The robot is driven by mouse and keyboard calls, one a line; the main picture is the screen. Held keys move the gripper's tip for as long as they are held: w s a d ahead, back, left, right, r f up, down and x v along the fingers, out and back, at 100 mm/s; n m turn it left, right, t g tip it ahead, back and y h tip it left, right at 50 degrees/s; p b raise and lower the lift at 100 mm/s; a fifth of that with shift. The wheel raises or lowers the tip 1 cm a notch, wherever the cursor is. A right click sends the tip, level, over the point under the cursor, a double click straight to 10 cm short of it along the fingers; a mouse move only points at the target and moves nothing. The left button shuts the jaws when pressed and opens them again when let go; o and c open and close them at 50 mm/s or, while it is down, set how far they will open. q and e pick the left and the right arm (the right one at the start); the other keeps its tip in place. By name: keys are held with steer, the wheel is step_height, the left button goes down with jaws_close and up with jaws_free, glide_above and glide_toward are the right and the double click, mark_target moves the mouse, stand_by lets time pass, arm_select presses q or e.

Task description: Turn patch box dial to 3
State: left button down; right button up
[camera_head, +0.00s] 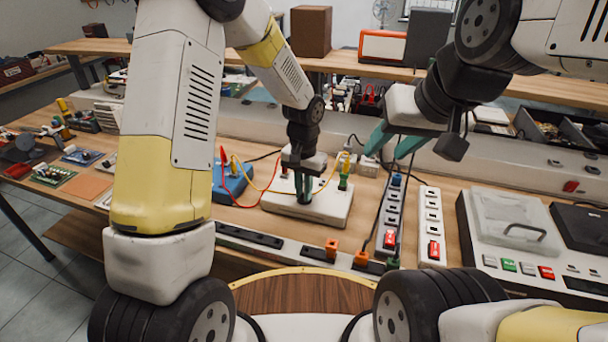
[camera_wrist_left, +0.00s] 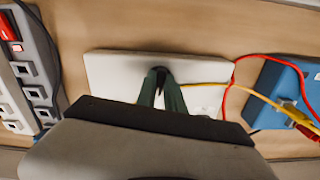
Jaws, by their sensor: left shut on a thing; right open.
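The patch box (camera_head: 322,208) is a low white box on the bench in the middle of the head view. It also shows in the left wrist view (camera_wrist_left: 112,68). My left gripper (camera_head: 303,196) points down over the box's top. Its green fingers (camera_wrist_left: 163,90) are shut on a small dark knob, the dial (camera_wrist_left: 158,73), which is mostly hidden between them. The dial's marks and setting cannot be read. My right gripper (camera_head: 398,145) is open and empty, in the air above the power strips, right of the box.
A blue box (camera_head: 229,180) with red and yellow leads (camera_wrist_left: 234,88) stands left of the patch box. Power strips with red switches (camera_head: 431,222) lie to the right. A long dark strip (camera_head: 250,237) runs along the front. A device with a clear lid (camera_head: 512,225) stands far right.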

arm_select(q)
steer(key=m, duration=0.6)
steer(key=shift+w, duration=0.15)
stand_by(0.4)
steer(key=c, duration=1.4)
jaws_free()
steer(key=shift+c, duration=0.2)
steer(key=shift+r, duration=3.95)
